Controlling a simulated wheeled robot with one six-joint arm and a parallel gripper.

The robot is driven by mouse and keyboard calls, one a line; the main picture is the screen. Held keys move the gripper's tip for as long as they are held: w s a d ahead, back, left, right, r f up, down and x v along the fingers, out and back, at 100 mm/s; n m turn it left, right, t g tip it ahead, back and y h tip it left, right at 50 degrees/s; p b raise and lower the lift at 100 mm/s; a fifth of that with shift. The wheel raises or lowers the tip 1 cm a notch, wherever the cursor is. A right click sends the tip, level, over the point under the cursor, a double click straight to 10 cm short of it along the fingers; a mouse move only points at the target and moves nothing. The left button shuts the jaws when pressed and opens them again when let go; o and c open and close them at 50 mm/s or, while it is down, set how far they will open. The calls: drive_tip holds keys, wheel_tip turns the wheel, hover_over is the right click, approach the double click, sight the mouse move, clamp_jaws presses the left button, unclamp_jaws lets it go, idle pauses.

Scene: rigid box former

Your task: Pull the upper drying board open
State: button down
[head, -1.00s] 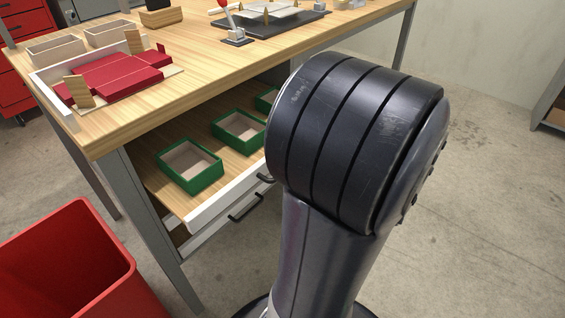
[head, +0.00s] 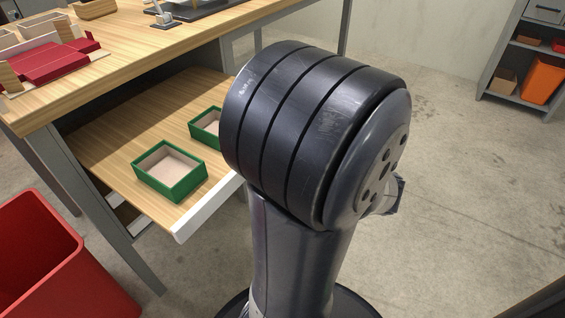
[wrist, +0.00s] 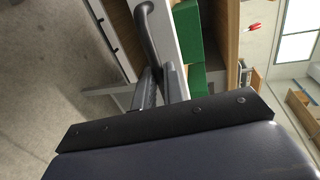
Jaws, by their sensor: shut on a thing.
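The upper drying board (head: 105,150) is a wooden board with a white front (head: 208,208), standing well out from under the workbench. Green open boxes (head: 170,192) rest on it, the nearer one in full view and another partly behind my arm. In the wrist view, the board's dark bar handle (wrist: 149,32) stands off the white front, with green box walls behind it. My gripper (wrist: 159,82) is shut on the handle at its near end. The head view hides the gripper and handle behind my arm.
The workbench top (head: 130,62) carries red panels (head: 45,62) and trays above the board. A red bin (head: 45,255) stands on the floor at left front. A shelf unit (head: 518,70) stands far right. The concrete floor between is clear.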

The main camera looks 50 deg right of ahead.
drive_tip(key=c, duration=1.5)
unclamp_jaws()
drive_tip(key=a+p+v, duration=0.1)
drive_tip(key=p+v, duration=0.1)
drive_tip(key=v, duration=0.8)
drive_tip(key=shift+s+d+p, duration=0.4)
drive_tip(key=shift+d, duration=0.1)
drive_tip(key=shift+r, duration=0.1)
drive_tip(key=d+b+x, duration=0.1)
drive_tip(key=b+x, duration=0.2)
drive_tip(key=x, duration=0.7)
drive_tip(key=shift+w+a, duration=0.45)
drive_tip(key=shift+a, duration=0.05)
drive_tip(key=shift+s, duration=0.1)
